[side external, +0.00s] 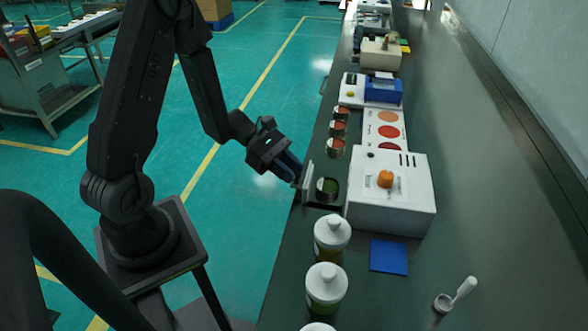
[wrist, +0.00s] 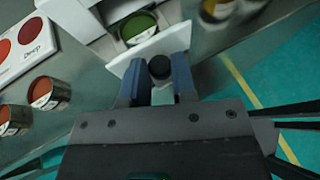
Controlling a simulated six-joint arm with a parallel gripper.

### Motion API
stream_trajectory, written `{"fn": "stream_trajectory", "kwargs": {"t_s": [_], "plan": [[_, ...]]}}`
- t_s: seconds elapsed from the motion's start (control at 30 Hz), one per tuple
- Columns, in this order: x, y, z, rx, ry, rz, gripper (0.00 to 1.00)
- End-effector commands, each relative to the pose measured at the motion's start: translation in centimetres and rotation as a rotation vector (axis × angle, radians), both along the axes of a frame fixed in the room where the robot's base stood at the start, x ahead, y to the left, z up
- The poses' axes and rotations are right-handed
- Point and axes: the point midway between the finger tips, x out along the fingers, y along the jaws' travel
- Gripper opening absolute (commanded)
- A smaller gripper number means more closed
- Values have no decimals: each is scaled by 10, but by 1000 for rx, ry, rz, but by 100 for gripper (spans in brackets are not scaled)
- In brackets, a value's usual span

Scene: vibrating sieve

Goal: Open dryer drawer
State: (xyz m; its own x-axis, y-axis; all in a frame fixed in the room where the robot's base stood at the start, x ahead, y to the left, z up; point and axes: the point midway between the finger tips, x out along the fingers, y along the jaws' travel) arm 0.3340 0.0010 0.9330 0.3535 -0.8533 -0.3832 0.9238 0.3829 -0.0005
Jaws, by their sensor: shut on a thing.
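The dryer is a white box (side external: 400,213) with an orange knob (side external: 386,179) on top, on the dark bench in the side view. Its drawer (side external: 307,184) stands pulled out on the left, towards my arm. A small cup with green contents (side external: 327,187) sits in the open drawer; it also shows in the wrist view (wrist: 138,28). My gripper (side external: 296,176) is at the drawer's front panel (wrist: 185,36). In the wrist view its blue fingers are shut around the dark round handle (wrist: 160,67). The handle is hidden in the side view.
Several cups with reddish contents (side external: 336,148) stand beside a colour card (side external: 372,120) behind the dryer. White-capped jars (side external: 331,238) stand in front of the drawer. A blue mat (side external: 389,257) and a mortar with pestle (side external: 445,302) lie nearer the camera. The bench's right side is clear.

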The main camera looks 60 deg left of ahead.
Motion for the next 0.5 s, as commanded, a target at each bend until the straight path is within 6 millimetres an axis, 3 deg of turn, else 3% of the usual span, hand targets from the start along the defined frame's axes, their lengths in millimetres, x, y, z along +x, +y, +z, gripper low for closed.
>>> {"fn": "stream_trajectory", "kwargs": {"t_s": [0.13, 0.5], "plan": [[1, 0, 1, 0, -3, 2, 34], [-2, 10, 5, 0, -5, 5, 34]]}}
